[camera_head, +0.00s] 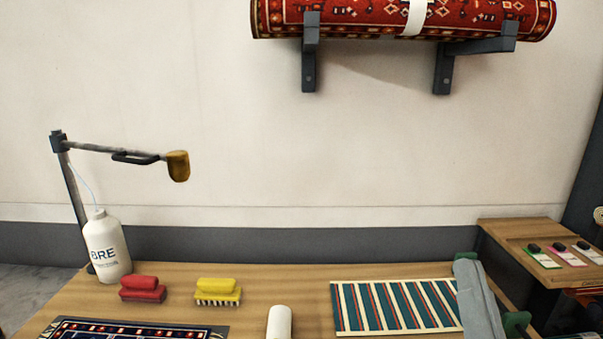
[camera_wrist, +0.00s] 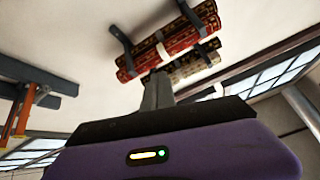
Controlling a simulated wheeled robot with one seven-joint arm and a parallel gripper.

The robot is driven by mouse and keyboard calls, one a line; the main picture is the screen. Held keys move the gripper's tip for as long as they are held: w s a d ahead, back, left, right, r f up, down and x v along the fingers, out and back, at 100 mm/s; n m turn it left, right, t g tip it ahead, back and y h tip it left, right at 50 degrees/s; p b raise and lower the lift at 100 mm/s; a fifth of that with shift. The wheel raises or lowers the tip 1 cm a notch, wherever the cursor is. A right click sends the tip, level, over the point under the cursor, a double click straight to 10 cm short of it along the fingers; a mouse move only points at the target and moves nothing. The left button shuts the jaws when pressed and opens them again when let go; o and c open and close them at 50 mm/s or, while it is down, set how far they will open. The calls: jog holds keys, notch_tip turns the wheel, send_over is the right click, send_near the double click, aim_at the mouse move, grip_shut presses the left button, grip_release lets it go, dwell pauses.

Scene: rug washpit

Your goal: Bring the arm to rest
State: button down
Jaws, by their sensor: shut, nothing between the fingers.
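My gripper (camera_wrist: 157,88) shows in the wrist view, in front of its purple wrist housing (camera_wrist: 180,152). Its grey fingers are together with nothing between them. They point up toward the wall where rolled rugs hang, apart from them as far as I can tell. My arm and gripper do not show in the head view.
A wooden table (camera_head: 308,300) holds a white bottle (camera_head: 107,248), a red brush (camera_head: 143,289), a yellow brush (camera_head: 218,291), a white roll (camera_head: 279,322), a striped rug (camera_head: 395,305) and a grey cloth-like piece (camera_head: 481,297). A jointed lamp-like arm (camera_head: 115,150) rises at left. A red rug roll (camera_head: 400,18) rests on wall brackets.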

jog(key=s+f+n+g+y, duration=0.1)
jog(key=s+f+n+g, duration=0.3)
jog(key=s+f, duration=2.4)
jog(key=d+g, duration=0.1)
jog(key=g, duration=0.5)
jog(key=shift+n, duration=0.3)
